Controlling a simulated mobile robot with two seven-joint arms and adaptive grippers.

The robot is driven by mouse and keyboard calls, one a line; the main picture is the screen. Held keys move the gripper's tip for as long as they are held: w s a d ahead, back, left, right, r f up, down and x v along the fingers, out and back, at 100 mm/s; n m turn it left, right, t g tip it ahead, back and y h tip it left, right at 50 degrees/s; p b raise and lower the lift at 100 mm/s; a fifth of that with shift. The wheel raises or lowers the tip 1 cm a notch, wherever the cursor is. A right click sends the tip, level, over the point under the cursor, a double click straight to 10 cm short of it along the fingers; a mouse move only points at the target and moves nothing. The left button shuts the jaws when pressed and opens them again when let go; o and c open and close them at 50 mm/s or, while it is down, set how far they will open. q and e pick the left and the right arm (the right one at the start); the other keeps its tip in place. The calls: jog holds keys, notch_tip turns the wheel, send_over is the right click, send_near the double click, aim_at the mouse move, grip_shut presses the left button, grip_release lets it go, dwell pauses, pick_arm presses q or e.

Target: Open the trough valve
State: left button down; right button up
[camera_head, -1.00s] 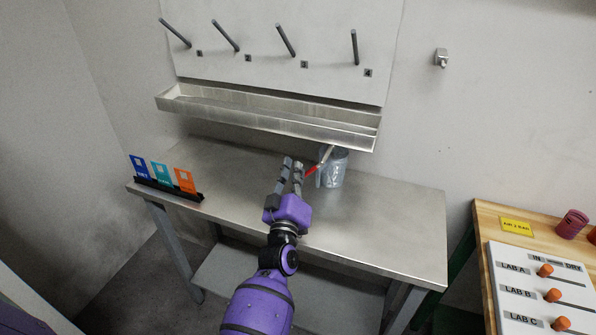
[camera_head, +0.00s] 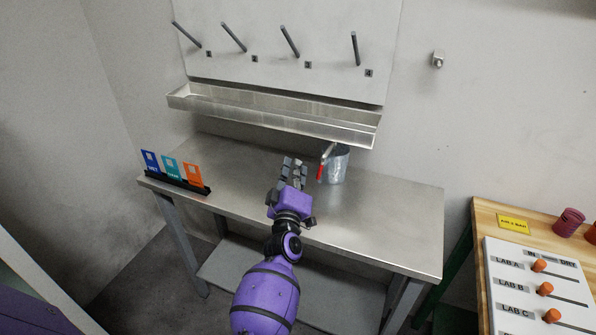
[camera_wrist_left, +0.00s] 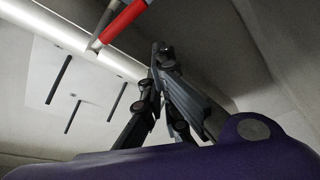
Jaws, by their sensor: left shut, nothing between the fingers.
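The trough (camera_head: 270,118) is a long metal channel on the back wall. At its right end a short pale valve pipe (camera_head: 328,151) comes down, with a red valve handle (camera_head: 320,172) pointing mostly downward. The red handle also shows at the top of the left wrist view (camera_wrist_left: 124,20). My left gripper (camera_head: 294,164) is just left of the handle in the head view, with a gap between them. In the left wrist view its fingers (camera_wrist_left: 160,48) are close together, shut and empty, below the handle. My right gripper is not in view.
A grey metal bucket (camera_head: 338,165) stands on the steel table (camera_head: 380,215) behind the handle. A rack of blue, teal and orange cards (camera_head: 180,182) is at the table's left. Pegs (camera_head: 290,42) stick out above the trough. The table's right part is clear.

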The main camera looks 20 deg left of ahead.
pick_arm(q)
jog(key=r+v, duration=0.1)
jog(key=v, duration=0.8)
jog(key=shift+s+a+b, duration=0.15)
jog(key=shift+s+b, duration=0.15)
jog(key=shift+s, duration=0.2)
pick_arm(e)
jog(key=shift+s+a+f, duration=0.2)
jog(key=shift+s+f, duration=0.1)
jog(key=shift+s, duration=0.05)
pick_arm(q)
jog(key=shift+r, duration=0.1)
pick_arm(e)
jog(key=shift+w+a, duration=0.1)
